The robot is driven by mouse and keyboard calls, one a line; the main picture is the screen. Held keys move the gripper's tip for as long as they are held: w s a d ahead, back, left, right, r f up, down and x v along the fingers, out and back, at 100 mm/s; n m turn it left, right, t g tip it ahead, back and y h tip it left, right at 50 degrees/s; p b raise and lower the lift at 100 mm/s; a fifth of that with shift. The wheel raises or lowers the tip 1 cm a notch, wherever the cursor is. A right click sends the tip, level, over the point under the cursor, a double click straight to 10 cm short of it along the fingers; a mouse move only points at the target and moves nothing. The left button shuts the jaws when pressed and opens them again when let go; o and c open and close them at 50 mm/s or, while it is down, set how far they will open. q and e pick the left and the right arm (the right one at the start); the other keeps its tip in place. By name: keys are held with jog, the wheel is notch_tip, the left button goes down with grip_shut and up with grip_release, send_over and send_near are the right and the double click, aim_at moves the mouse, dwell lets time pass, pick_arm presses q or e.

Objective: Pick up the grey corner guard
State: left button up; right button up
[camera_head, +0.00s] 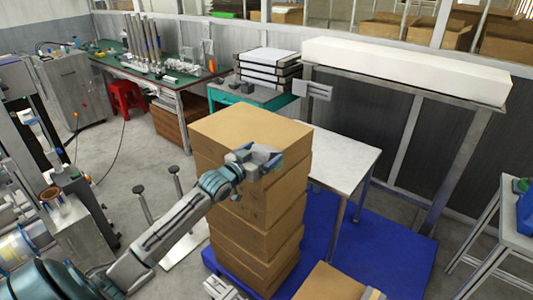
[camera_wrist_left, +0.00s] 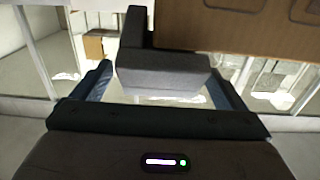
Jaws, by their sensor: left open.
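The grey corner guard (camera_head: 243,157) is a small angled block at the top of the cardboard box stack. In the left wrist view the guard (camera_wrist_left: 163,72) shows as a dark grey L-shape, with one upright part and one wide part. My left gripper (camera_head: 258,159) is open at the top of the stack. In the left wrist view its two fingers (camera_wrist_left: 162,82) stand apart on either side of the guard's wide part. I cannot tell whether either finger touches it. My right gripper is not seen.
The tall stack of cardboard boxes (camera_head: 250,212) stands on a blue pallet (camera_head: 390,252). A white-topped table (camera_head: 345,158) is just right of it. A teal bench (camera_head: 268,97) with stacked cases is behind. Another box (camera_head: 330,284) lies low in front.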

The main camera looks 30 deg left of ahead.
pick_arm(q)
jog(key=shift+w+d, duration=0.1)
jog(key=shift+w, duration=1.05)
jog(key=shift+s, duration=0.1)
jog(key=shift+c, duration=0.2)
jog(key=c, duration=1)
jog(key=shift+r, duration=0.1)
